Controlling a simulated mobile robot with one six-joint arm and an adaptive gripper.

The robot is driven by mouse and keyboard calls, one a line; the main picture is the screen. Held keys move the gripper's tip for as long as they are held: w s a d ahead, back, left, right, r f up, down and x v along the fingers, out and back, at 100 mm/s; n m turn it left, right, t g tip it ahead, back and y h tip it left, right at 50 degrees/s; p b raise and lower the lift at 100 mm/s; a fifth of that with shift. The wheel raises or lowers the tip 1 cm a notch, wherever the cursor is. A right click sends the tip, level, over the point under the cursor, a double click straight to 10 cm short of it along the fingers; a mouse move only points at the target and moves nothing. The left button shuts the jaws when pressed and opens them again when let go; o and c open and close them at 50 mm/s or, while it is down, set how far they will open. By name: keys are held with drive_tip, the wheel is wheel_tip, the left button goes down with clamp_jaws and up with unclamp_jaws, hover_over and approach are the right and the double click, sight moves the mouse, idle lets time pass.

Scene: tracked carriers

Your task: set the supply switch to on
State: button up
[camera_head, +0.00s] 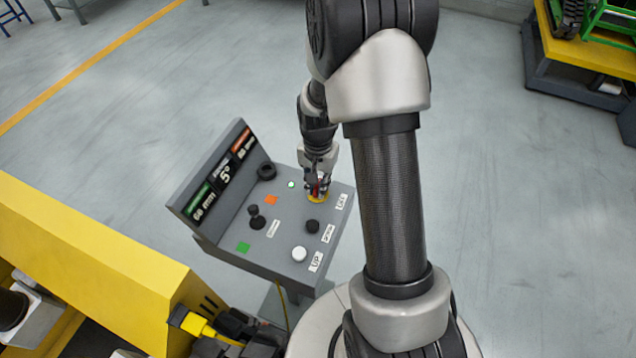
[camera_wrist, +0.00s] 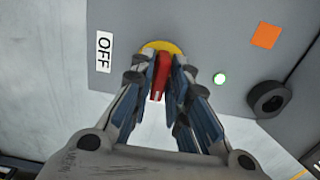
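The supply switch is a red handle (camera_wrist: 160,82) on a yellow disc (camera_wrist: 162,47), at the far right of the grey console's sloped top in the head view. A white OFF label (camera_wrist: 104,52) is left of the disc in the wrist view. My gripper (camera_wrist: 163,72) has its two fingers on either side of the red handle, close against it, and looks shut on it. In the head view my gripper (camera_head: 318,187) covers most of the yellow disc (camera_head: 317,198). A small green lamp (camera_wrist: 219,79) glows right of the switch.
The console (camera_head: 230,235) also carries a black joystick (camera_head: 256,217), black button (camera_head: 312,226), white button (camera_head: 299,254), black ring knob (camera_head: 266,171), orange square (camera_head: 271,200) and green square (camera_head: 243,247). Its display panel (camera_head: 222,174) stands upright. A yellow structure (camera_head: 90,260) is at left.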

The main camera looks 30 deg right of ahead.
drive_tip(key=shift+o, duration=1.2)
wheel_tip(320, 180, up, 12)
